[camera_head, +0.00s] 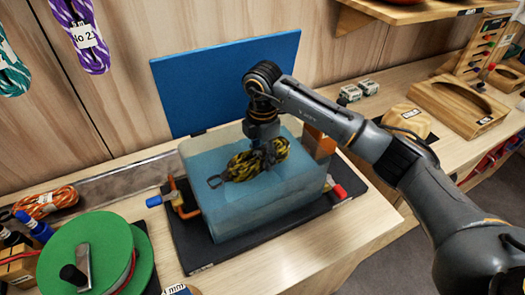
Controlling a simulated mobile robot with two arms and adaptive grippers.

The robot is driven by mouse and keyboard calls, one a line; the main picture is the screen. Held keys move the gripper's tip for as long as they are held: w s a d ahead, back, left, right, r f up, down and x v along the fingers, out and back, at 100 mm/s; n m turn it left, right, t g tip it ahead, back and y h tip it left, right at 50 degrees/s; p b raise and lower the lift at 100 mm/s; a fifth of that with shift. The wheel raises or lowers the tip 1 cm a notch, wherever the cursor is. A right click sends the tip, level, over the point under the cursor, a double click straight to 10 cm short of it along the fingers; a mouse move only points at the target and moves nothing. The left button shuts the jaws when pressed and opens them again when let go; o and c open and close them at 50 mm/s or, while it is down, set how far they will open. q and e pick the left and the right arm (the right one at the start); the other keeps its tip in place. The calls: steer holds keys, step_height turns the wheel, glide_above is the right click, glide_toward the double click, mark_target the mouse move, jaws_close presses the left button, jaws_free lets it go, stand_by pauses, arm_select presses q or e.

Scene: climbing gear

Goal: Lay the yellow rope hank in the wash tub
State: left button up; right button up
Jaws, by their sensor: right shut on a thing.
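The yellow rope hank (240,168), yellow with black, shows inside the outline of the wash tub. The wash tub (262,214) is a translucent pale blue box on a dark mat. My right gripper (266,154) points down over the tub and is shut on the hank near its middle. The fingertips are partly hidden against the rope. I cannot tell whether the hank touches the tub's floor. My left gripper is not in view.
A blue panel (225,80) stands upright behind the tub. Orange fittings with blue and red ends (181,198) flank the tub. A green reel (95,255) and an orange rope hank (48,201) lie at left. A wooden tray (459,103) sits at right.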

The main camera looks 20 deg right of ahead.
steer(key=shift+f+b, duration=2.15)
steer(key=shift+f, duration=1.45)
steer(key=o, duration=1.5)
step_height(320, 180, up, 12)
steer(key=shift+r, duration=0.1)
